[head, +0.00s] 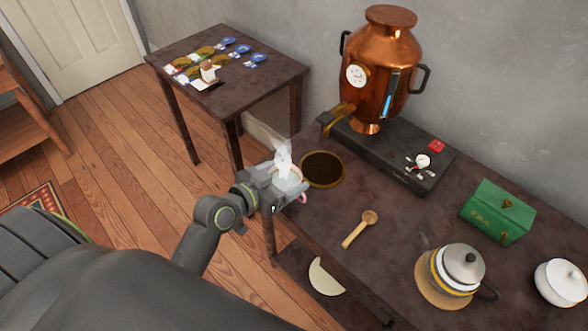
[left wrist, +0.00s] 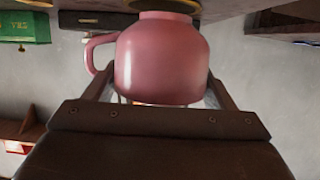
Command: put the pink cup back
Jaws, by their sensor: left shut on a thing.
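The pink cup (left wrist: 158,62) sits between the fingers of my left gripper (left wrist: 160,88), its handle out to the left in the left wrist view. In the head view my left gripper (head: 283,184) is at the left edge of the long table, and the cup is mostly hidden. Only its pink handle (head: 303,197) shows clearly, with white steam above. A round dark mat with a gold rim (head: 322,169) lies empty on the table just right of the gripper. Its gold edge shows beside the cup in the left wrist view (left wrist: 163,5). My right gripper is out of view.
A copper samovar (head: 384,75) stands on a black base (head: 385,150) behind the mat. A wooden spoon (head: 359,230), a green box (head: 497,212), a teapot (head: 457,268) and a white lidded pot (head: 562,283) stand to the right. A small table (head: 262,84) with small items is behind.

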